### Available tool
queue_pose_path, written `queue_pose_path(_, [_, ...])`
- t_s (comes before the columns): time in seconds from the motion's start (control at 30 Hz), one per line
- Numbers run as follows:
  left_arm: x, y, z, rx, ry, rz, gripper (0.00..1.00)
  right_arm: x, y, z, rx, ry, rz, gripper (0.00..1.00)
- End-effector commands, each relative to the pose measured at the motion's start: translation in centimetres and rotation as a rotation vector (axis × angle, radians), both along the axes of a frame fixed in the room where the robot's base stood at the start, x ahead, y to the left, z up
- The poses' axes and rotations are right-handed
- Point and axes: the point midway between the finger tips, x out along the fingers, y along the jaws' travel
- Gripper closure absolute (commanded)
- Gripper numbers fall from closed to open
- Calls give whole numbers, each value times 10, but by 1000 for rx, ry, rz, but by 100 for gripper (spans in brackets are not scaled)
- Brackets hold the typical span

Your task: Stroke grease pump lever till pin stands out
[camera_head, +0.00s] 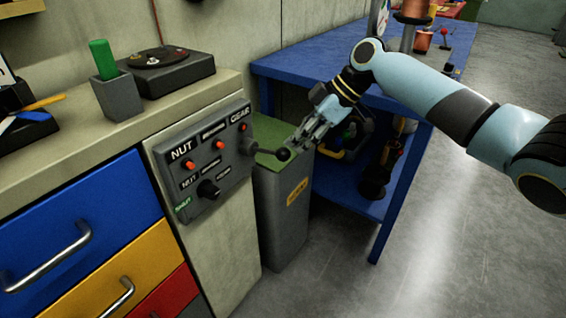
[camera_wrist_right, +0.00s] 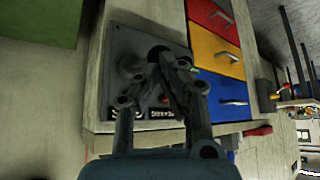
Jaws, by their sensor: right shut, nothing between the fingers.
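A grey control panel (camera_head: 205,150) is on the end of the bench cabinet, with labels reading NUT and GEAR, red buttons and a black knob. A short lever with a dark ball end (camera_head: 283,154) sticks out from its right side. My right gripper (camera_head: 298,140) is shut and empty, its fingertips close beside the ball; I cannot tell whether they touch. In the right wrist view the gripper (camera_wrist_right: 166,62) covers part of the panel (camera_wrist_right: 125,42), and a dark round shape shows by the fingertips. I cannot make out an indicator pin. My left gripper is not in view.
A grey bin (camera_head: 285,225) with a green top stands below the lever. A blue workbench (camera_head: 310,62) is behind it, with items on its lower shelf. Coloured drawers (camera_head: 85,235) are at left. The floor (camera_head: 450,235) at right is clear.

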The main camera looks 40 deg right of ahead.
Motion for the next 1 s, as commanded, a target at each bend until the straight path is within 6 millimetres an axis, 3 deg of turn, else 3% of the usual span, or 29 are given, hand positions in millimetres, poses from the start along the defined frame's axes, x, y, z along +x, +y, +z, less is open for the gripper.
queue_pose_path(0.2, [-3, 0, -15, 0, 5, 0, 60, 6, 9, -15, 0, 1, -1, 100])
queue_pose_path(0.7, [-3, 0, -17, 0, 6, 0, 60, 7, 12, -17, 4, -3, 0, 100])
queue_pose_path(1.0, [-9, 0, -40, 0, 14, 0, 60, 7, 12, -50, 6, -2, 0, 100])
